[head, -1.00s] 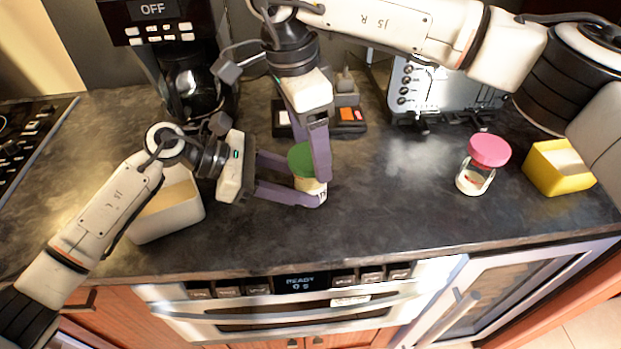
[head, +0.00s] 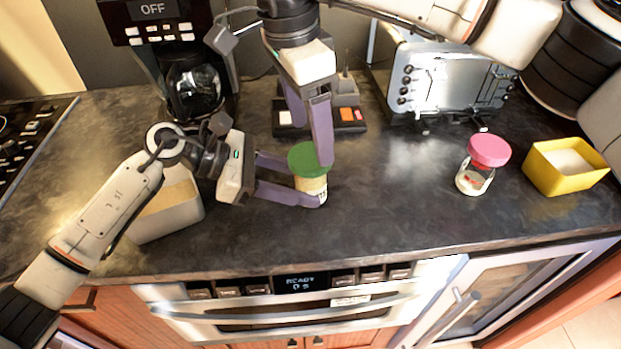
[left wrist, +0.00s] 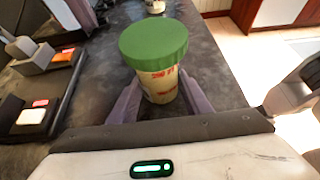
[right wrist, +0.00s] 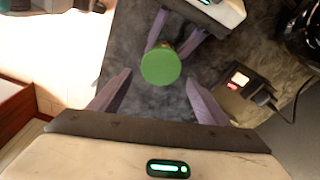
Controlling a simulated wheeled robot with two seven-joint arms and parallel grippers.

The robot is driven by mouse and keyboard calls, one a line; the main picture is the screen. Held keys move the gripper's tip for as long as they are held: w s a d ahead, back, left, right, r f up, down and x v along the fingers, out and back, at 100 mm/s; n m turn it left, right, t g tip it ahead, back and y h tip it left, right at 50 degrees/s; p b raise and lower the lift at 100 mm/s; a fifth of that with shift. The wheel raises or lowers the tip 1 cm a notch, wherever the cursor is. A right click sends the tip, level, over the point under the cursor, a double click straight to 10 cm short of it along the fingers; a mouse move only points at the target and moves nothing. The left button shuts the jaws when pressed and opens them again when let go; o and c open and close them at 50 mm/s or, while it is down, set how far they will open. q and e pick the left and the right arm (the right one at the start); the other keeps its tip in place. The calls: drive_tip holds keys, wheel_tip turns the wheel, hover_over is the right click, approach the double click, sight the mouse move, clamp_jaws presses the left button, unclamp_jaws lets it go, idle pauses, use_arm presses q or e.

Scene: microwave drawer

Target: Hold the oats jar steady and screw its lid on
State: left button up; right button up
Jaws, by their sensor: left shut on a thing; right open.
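The oats jar (head: 312,187) stands on the dark counter, a pale jar with red markings in the left wrist view (left wrist: 159,85). Its green lid (head: 308,159) sits on top and looks level; whether it is threaded tight cannot be told. My left gripper (head: 292,183) is shut around the jar body from the left, below the lid. My right gripper (head: 308,130) points down above the lid, its fingers open. In the right wrist view the lid (right wrist: 161,66) lies beyond and between the open fingertips, apart from them.
A jar with a pink lid (head: 489,150) and a yellow container (head: 565,168) stand to the right. A toaster (head: 450,80), a coffee maker (head: 190,85) and a small device with coloured buttons (head: 347,118) are behind. A whitish bin (head: 168,215) stands left. The front-right counter is clear.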

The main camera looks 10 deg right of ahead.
sight(310, 155)
drive_tip(key=n, duration=0.4)
drive_tip(key=shift+w+n+t, duration=0.1)
drive_tip(key=shift+n+t, duration=0.3)
drive_tip(key=n, duration=0.3)
drive_tip(key=shift+f+y, duration=0.2)
drive_tip(key=shift+y, duration=0.1)
drive_tip(key=shift+f+n, duration=0.3)
drive_tip(key=shift+f, duration=2.05)
